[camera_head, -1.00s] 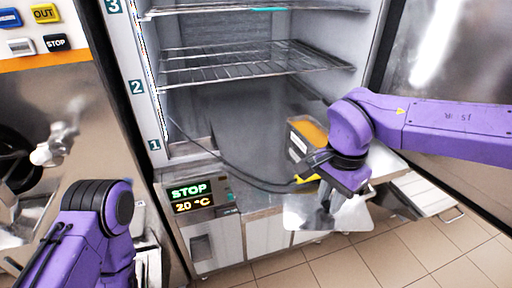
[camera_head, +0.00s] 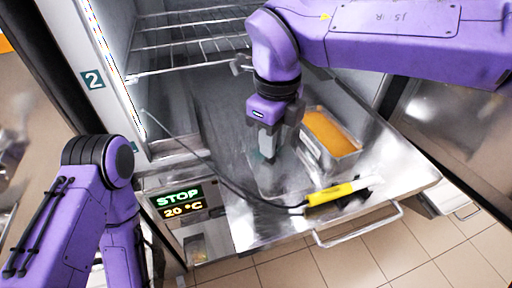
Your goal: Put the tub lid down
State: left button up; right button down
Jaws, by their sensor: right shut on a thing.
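A steel tub (camera_head: 348,150) with orange contents stands uncovered on the steel surface at the right of the cabinet opening. My right gripper (camera_head: 268,158) points down just left of the tub, low over the steel surface. It is shut on the tub lid (camera_head: 270,178), a shiny metal plate that is hard to tell from the steel around it. I cannot tell whether the lid touches the surface. My left arm shows at the left, but its gripper is out of view.
A yellow-handled probe (camera_head: 338,192) lies in front of the tub, its dark cable running left to the cabinet. Wire shelves (camera_head: 190,45) hang above. A handle (camera_head: 358,232) runs along the front edge. A display (camera_head: 180,202) reads STOP, 20 °C.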

aim_at(257, 152)
jog(key=w+f, duration=0.1)
jog(key=w+a+f, duration=0.1)
jog(key=w+f, duration=0.1)
jog(key=w+a+f, duration=0.1)
jog(key=f, duration=0.1)
jog(key=shift+w+a+f+p, duration=0.1)
jog(key=shift+w+a+p, duration=0.05)
jog(key=shift+w+p, duration=0.2)
jog(key=shift+w+f, duration=0.1)
jog(key=shift+f, duration=0.25)
jog(key=f, duration=0.1)
jog(key=f+p, duration=0.1)
jog(key=f, duration=0.1)
jog(key=shift+a+f, duration=0.15)
jog(key=shift+a, duration=0.15)
jog(key=shift+w+f, duration=0.1)
jog(key=shift+f, duration=0.05)
jog(key=shift+d+f, duration=0.15)
jog(key=c, duration=1)
grip_release()
pick_arm(q)
jog(key=shift+w+r, duration=0.15)
jog(key=shift+r, duration=0.5)
jog(key=shift+w+r, duration=0.15)
jog(key=shift+r, duration=0.45)
pick_arm(e)
jog(key=shift+o, duration=0.2)
